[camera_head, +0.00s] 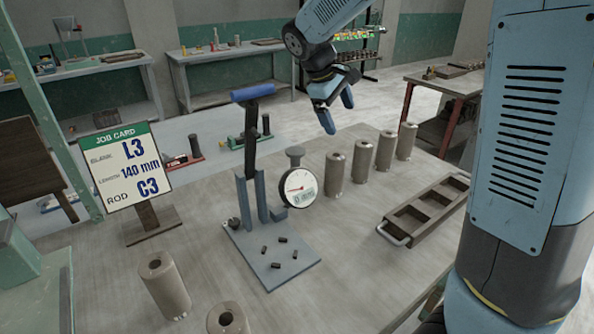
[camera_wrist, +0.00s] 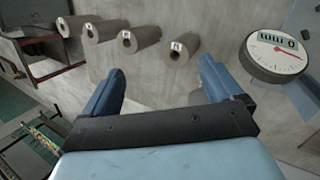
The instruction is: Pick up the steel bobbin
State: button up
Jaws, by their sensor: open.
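Several similar grey-brown cylinders with a hole in the top stand upright on the table. None is clearly marked as the steel bobbin. In the head view a row runs back from the nearest cylinder (camera_head: 334,178) to the farthest cylinder (camera_head: 406,143). Two more, a left front cylinder (camera_head: 167,289) and a bottom-edge cylinder (camera_head: 228,320), stand at the front. In the wrist view the row shows small white tags, with the nearest cylinder (camera_wrist: 183,53) beyond the fingers. My gripper (camera_head: 338,115) is open and empty above the row; its blue fingers (camera_wrist: 162,66) show apart.
A press stand with a blue handle (camera_head: 253,92) and a dial gauge (camera_head: 300,188) stand left of the row. Small dark pieces lie on its base plate (camera_head: 272,278). A compartmented metal tray (camera_head: 385,232) is at right. A job card (camera_head: 127,165) reads L3, 140 mm, C3.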

aim_at(296, 153)
jog(key=w+a+f+n, duration=0.1)
jog(key=w+a+f, duration=0.1)
jog(key=a, duration=0.1)
jog(key=w+a+f+n+h, duration=0.1)
jog(key=w+a, duration=0.1)
jog(key=a, duration=0.1)
jog(key=w+a+f+n+h, duration=0.1)
jog(key=w+a+f, duration=0.1)
jog(key=a, duration=0.1)
jog(key=shift+w+a+f+n+t, duration=0.1)
jog(key=shift+a+f+n+t, duration=0.2)
jog(key=shift+f+t, duration=0.1)
jog(key=w+a+f+n+t+h, duration=0.25)
jog(key=a+f+n+h, duration=0.3)
jog(key=a+f, duration=0.55)
jog(key=shift+s+d+r+n+t+h, duration=0.15)
jog(key=shift+s+d+n+t+h, duration=0.35)
jog(key=shift+d, duration=1.25)
jog(key=shift+s+d+r+n+t+h, duration=0.2)
jog(key=shift+d+n+h, duration=0.6)
jog(key=shift+d, duration=0.95)
jog(key=shift+s+d+r+n+t+h, duration=0.15)
jog(key=shift+d+n+t+h, duration=0.4)
jog(key=shift+d, duration=1.2)
jog(key=shift+a+f, duration=0.1)
jog(key=shift+f, duration=0.05)
grip_shut()
